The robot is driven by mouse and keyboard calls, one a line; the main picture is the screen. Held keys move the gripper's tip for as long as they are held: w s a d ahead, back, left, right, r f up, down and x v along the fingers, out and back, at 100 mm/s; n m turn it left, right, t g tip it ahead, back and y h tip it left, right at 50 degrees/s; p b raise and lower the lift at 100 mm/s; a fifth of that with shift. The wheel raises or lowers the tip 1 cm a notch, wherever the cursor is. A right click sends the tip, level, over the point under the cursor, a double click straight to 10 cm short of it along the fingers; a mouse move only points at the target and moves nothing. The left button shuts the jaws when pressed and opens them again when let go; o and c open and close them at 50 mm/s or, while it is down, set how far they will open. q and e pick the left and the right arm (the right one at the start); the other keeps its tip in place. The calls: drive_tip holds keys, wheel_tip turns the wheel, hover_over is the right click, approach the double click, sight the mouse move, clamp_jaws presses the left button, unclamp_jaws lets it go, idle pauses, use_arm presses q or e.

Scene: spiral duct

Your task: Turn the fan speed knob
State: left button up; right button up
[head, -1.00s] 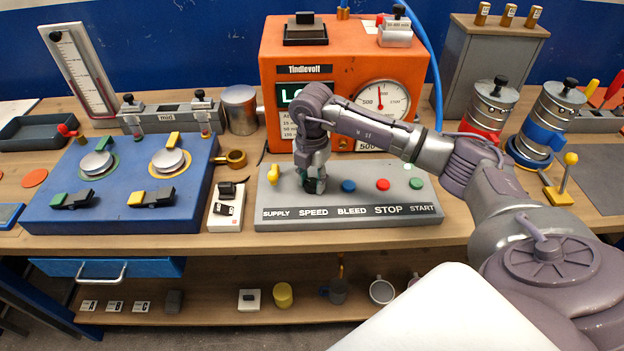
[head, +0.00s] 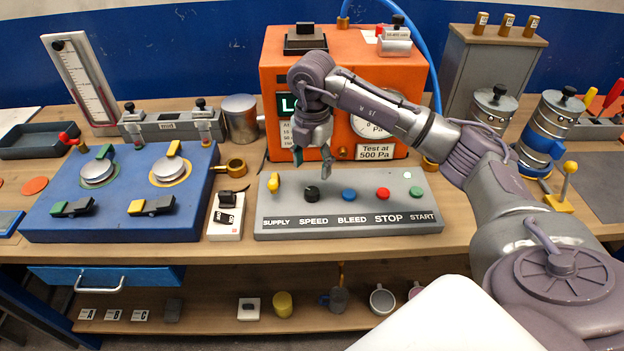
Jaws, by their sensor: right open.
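The fan speed knob is the black knob (head: 312,194) above the word SPEED on the grey control panel (head: 420,214). It stands free, with nothing touching it. My right gripper (head: 312,156) is open and empty, pointing down above and behind the knob, in front of the orange tester. A clear gap shows between its fingertips and the knob. The knob's pointer direction is too small to read surely. My left gripper is not in view.
The panel also carries a yellow supply switch (head: 274,182) and blue (head: 348,195), red (head: 382,194) and green (head: 416,192) buttons. The orange tester (head: 278,75) stands behind. A blue valve box (head: 120,222) and a white switch box (head: 225,228) are at left.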

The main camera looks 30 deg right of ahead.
drive_tip(key=shift+r, duration=1.9)
